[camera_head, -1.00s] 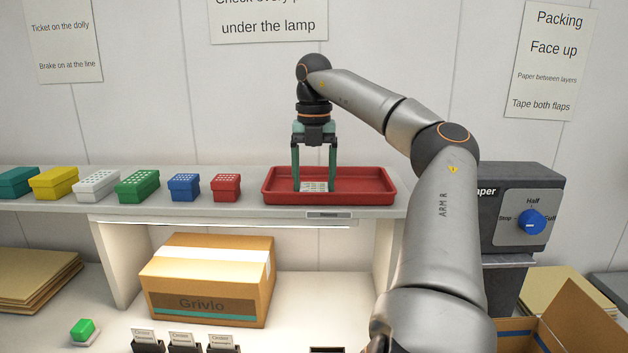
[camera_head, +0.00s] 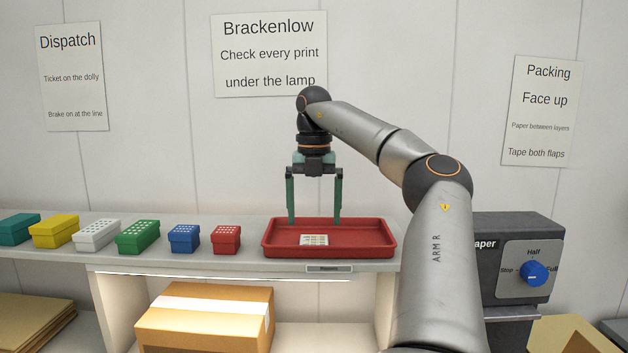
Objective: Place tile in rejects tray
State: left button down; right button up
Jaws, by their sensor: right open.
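The tile (camera_head: 314,240), a small pale piece with printed marks, lies flat on the floor of the red rejects tray (camera_head: 372,251), left of its middle. The tray sits on the shelf, with a small label on the shelf edge below it. My right gripper (camera_head: 314,222) is open and empty, its two green fingers pointing down above the tile and clear of it. My left gripper is not in view.
A row of lidded boxes, including a red box (camera_head: 226,240) and a blue box (camera_head: 184,239), stands left of the tray on the shelf (camera_head: 210,264). A cardboard box (camera_head: 205,318) is under the shelf. A dark machine with a blue knob (camera_head: 534,273) stands at the right.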

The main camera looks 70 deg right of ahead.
aim_at(314, 241)
notch_tip(314, 241, up, 8)
jog(key=p, duration=0.1)
jog(key=shift+f+p, duration=0.2)
jog(key=shift+p, duration=0.1)
